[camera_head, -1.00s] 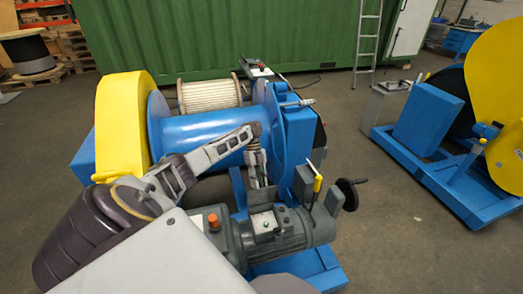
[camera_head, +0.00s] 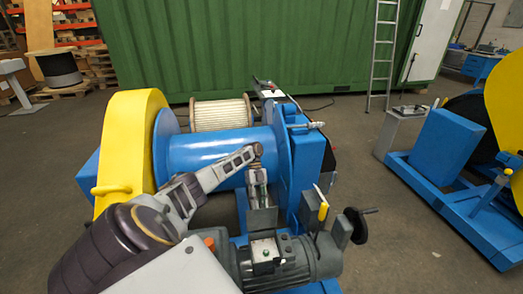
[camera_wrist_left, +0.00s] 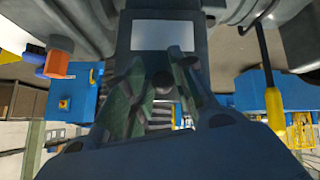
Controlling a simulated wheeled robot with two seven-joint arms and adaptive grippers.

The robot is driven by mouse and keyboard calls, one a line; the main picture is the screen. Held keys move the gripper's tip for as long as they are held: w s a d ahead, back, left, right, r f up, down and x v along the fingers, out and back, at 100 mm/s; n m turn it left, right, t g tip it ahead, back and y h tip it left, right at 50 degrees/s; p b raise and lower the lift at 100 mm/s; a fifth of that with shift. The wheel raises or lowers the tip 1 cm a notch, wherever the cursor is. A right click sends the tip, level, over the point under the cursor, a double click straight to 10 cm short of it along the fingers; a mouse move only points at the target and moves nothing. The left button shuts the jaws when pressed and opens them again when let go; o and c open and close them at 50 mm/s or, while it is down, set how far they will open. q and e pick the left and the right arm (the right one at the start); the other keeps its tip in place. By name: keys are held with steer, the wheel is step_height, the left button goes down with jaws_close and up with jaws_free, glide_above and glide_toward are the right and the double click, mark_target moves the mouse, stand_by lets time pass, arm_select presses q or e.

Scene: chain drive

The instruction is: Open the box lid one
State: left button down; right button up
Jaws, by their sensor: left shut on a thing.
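My left gripper (camera_head: 258,182) reaches in from the left, above the grey motor unit (camera_head: 290,260). Its fingers point down onto a grey plate-like part (camera_head: 262,219), which looks like the box lid. The gripper is shut on it, though the exact contact is hard to make out. In the left wrist view the greenish fingers (camera_wrist_left: 160,95) stand on both sides of a small dark round knob (camera_wrist_left: 162,82). A dark panel with a pale rectangle (camera_wrist_left: 164,35) lies beyond them. A small control box (camera_head: 265,252) with a green spot sits just in front. My right gripper is not in view.
A blue drum (camera_head: 205,155) with a yellow guard (camera_head: 122,150) stands behind my arm. A black handwheel (camera_head: 357,225) and a yellow-handled lever (camera_head: 323,211) are to the right. Another blue and yellow machine (camera_head: 440,150) stands further right, with clear floor between.

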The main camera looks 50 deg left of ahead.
arm_select(q)
steer(key=shift+d+f, duration=0.25)
steer(key=shift+f, duration=0.1)
steer(key=c, duration=1.6)
jaws_free()
steer(key=o, duration=0.3)
steer(key=shift+w, duration=0.3)
steer(key=shift+a, duration=0.1)
steer(key=shift+r, duration=0.1)
steer(key=shift+v, duration=3.7)
steer(key=shift+a, duration=0.1)
steer(key=shift+s, duration=0.15)
